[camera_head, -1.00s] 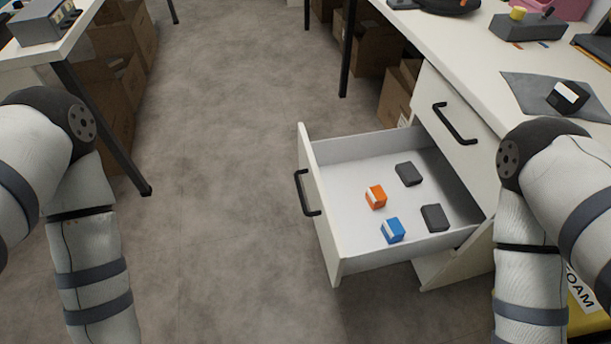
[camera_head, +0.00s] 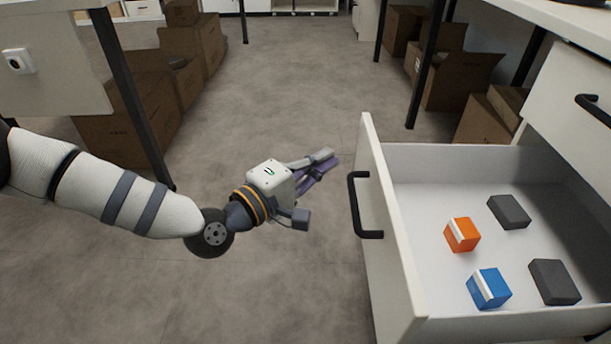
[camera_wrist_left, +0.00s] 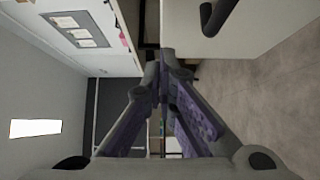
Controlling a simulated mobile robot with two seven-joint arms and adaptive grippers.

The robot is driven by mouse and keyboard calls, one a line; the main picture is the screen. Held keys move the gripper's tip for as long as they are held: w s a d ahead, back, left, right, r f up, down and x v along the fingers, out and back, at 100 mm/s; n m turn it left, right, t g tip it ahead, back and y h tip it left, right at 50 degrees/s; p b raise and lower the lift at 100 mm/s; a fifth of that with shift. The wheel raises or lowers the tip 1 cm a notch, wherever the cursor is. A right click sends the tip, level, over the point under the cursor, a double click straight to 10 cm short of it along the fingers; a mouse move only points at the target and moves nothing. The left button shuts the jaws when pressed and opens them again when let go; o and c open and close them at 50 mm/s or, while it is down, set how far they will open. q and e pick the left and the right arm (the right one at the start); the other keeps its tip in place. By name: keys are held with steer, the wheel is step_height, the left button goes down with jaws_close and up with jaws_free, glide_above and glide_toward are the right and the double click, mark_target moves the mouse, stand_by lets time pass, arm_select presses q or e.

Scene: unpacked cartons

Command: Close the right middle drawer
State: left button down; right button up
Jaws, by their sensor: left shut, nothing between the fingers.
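The white drawer (camera_head: 388,255) is pulled out on the right of the head view, its black handle (camera_head: 364,206) on its front panel. Inside lie an orange box (camera_head: 461,235), a blue box (camera_head: 488,288) and two dark grey blocks (camera_head: 508,211). My left gripper (camera_head: 328,163) is shut and empty, left of the drawer front and apart from it, near the handle. In the left wrist view its fingers (camera_wrist_left: 163,65) meet, with a white panel and part of a dark handle (camera_wrist_left: 220,16) at the top. My right gripper is out of view.
Another closed drawer with a black handle (camera_head: 596,108) sits above and to the right. Brown cartons (camera_head: 455,80) stand under the desks on both sides. A dark table leg (camera_head: 133,110) is behind my left arm. The grey floor between is clear.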

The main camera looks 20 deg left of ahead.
mark_target(351, 173)
arm_select(q)
steer(key=shift+w+d+b, duration=0.15)
steer(key=shift+w+d, duration=0.35)
steer(key=shift+d, duration=0.35)
steer(key=shift+w+d+b, duration=0.1)
steer(key=shift+w+d, duration=0.4)
steer(key=shift+d, duration=0.35)
steer(key=shift+w+d+b, duration=0.15)
steer(key=shift+w+d, duration=0.35)
steer(key=shift+d, duration=0.35)
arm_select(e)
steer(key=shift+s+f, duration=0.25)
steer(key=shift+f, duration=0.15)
